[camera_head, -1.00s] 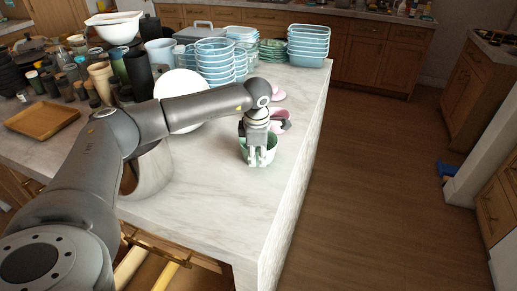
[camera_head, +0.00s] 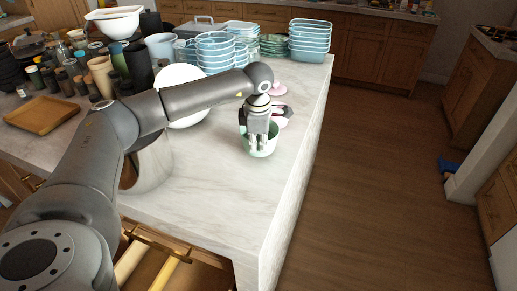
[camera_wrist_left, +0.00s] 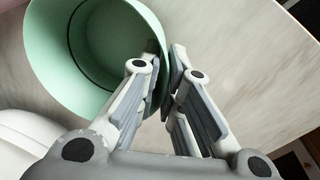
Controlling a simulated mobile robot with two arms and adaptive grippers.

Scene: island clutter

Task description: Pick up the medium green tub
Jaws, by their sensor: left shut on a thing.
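The green tub (camera_head: 263,151) is a round, open, pale green bowl-like vessel near the right edge of the island counter. My left gripper (camera_head: 257,142) comes down over it from above and is shut on its wall. In the left wrist view the tub (camera_wrist_left: 60,55) fills the upper left, with its open mouth showing. Its rim runs between the fingertips of the left gripper (camera_wrist_left: 165,85). The tub looks slightly tilted and raised a little, but the gap under it is hard to judge. My right gripper is not in view.
Pink tubs (camera_head: 280,110) stand just behind the gripper. Stacked blue tubs (camera_head: 214,56), a white plate-like piece (camera_head: 185,112) and many jars crowd the back and left. The front of the counter (camera_head: 215,185) is clear; its right edge is close by.

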